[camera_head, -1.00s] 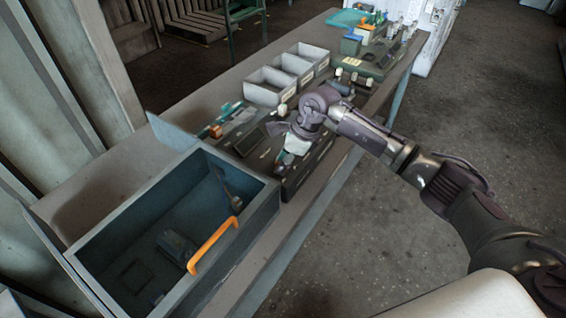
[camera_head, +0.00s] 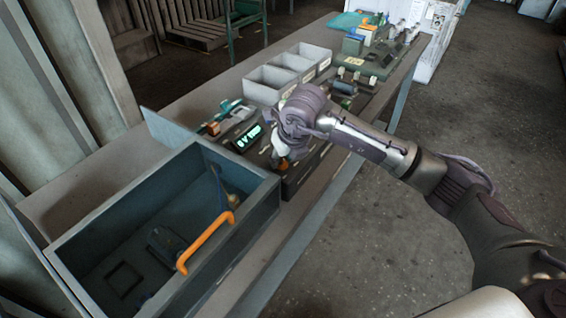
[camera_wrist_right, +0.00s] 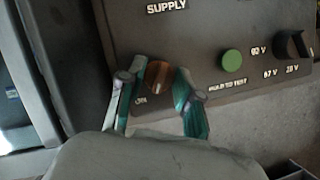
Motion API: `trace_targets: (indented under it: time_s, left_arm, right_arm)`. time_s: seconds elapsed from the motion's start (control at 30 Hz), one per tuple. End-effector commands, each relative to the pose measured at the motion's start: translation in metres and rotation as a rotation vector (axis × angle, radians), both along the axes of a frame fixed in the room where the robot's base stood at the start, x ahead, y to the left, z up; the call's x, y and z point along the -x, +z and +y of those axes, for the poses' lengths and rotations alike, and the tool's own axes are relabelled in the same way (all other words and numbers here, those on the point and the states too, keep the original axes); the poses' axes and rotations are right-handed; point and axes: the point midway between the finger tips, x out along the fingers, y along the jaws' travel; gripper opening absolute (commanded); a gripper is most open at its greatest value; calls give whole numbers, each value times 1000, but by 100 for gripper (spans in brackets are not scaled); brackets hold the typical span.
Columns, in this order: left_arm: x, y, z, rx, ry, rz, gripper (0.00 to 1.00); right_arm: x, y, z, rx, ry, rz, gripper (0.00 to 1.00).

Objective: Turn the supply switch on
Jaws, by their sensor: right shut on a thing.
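The supply switch (camera_wrist_right: 158,76) is a small orange-brown knob below the word SUPPLY on a dark panel (camera_wrist_right: 200,30) in the right wrist view. My right gripper (camera_wrist_right: 152,88) has its green-padded fingers on either side of the knob, shut on it. In the head view the right gripper (camera_head: 281,157) is down at the panel on the bench, and the switch is hidden there. A display (camera_head: 249,138) beside it is lit with pale green characters that seem to begin "0 V". My left gripper is not in view.
A green button (camera_wrist_right: 232,60) and a black rotary knob (camera_wrist_right: 291,45) sit right of the switch. A blue-grey open box (camera_head: 262,196) with an orange handle (camera_head: 206,243) stands near. Grey bins (camera_head: 268,86) stand behind the panel. The floor right of the bench is clear.

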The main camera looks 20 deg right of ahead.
Motion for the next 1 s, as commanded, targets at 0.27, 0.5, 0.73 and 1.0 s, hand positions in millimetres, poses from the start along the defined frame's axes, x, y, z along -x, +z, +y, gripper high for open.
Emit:
trace_targets:
  time_s: [0.27, 0.5, 0.73, 1.0]
  left_arm:
    - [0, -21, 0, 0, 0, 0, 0]
    - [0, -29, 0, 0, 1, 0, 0]
    - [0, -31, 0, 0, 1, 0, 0]
    - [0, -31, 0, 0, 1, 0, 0]
  right_arm:
    - [-1, -1, 1, -2, -198, -4, 0]
    - [-1, 0, 1, -2, -298, -3, 0]
    - [-1, 1, 1, -1, -334, -2, 0]
    - [-1, 1, 1, -1, -338, -1, 0]
